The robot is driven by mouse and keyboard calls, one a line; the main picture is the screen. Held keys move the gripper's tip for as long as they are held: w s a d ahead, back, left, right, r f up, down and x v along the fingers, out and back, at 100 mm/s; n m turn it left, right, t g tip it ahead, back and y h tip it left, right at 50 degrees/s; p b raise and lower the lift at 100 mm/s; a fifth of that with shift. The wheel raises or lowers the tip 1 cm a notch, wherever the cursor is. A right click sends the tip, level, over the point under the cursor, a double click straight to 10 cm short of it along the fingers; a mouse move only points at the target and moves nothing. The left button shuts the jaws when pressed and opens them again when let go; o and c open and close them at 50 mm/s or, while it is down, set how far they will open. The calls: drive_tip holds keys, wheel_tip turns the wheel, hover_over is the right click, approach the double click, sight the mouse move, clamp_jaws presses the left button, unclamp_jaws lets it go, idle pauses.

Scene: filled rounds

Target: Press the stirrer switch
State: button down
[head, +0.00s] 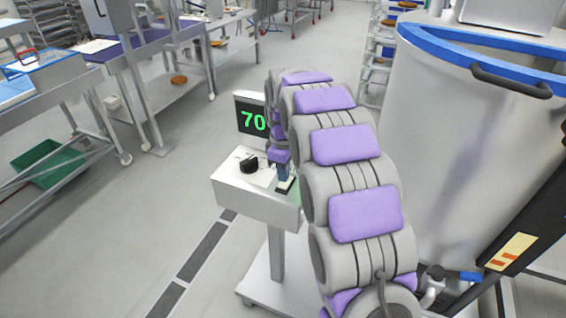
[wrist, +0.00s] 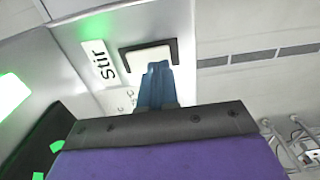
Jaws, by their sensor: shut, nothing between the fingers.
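The stirrer switch (wrist: 148,56) is a white rocker in a black frame, beside a white label reading "Stir" (wrist: 98,62) in the wrist view. My gripper (wrist: 157,68) is shut and empty, with its blue fingertips over the lower edge of the switch. I cannot tell whether they touch it. In the head view, my gripper (head: 284,172) points down at the right part of the control panel (head: 258,205), where the switch is mostly hidden by the fingers.
A black knob (head: 249,163) sits on the panel's left part. A display (head: 250,119) reading 70 stands behind it. A large steel vat (head: 455,150) with a blue rim stands close on the right. Work tables (head: 120,50) line the left, with open floor between.

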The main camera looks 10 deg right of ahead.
drive_tip(key=shift+f, duration=0.95)
drive_tip(key=shift+w, duration=0.1)
drive_tip(key=shift+w+d+r+p, duration=0.2)
drive_tip(key=shift+w+d+p, duration=0.25)
drive_tip(key=shift+w, duration=0.05)
